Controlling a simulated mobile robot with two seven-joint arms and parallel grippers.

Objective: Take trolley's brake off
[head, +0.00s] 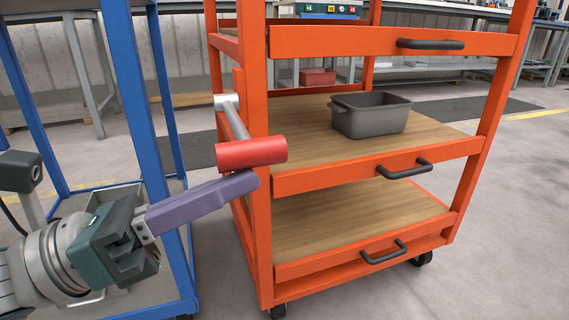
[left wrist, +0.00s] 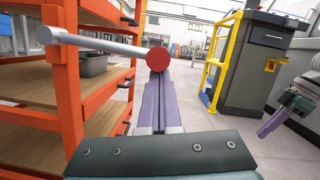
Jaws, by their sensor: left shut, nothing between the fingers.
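The orange trolley (head: 262,215) stands in the middle of the head view, with wooden shelves. A brake lever, a grey bar with a red grip (head: 250,153), sticks out from its left front post; the red grip also shows end-on in the left wrist view (left wrist: 158,59). My left gripper (head: 252,182) is shut and empty, its purple fingertips just below the red grip. I cannot tell whether they touch it. Part of my right gripper (left wrist: 268,126) shows at the right edge of the left wrist view; its jaw opening is unclear.
A grey bin (head: 372,118) sits on the trolley's middle shelf. A blue frame (head: 135,90) stands close on the left, behind my left arm. In the left wrist view, a yellow rail (left wrist: 222,60) and a grey cabinet (left wrist: 248,75) stand across open floor.

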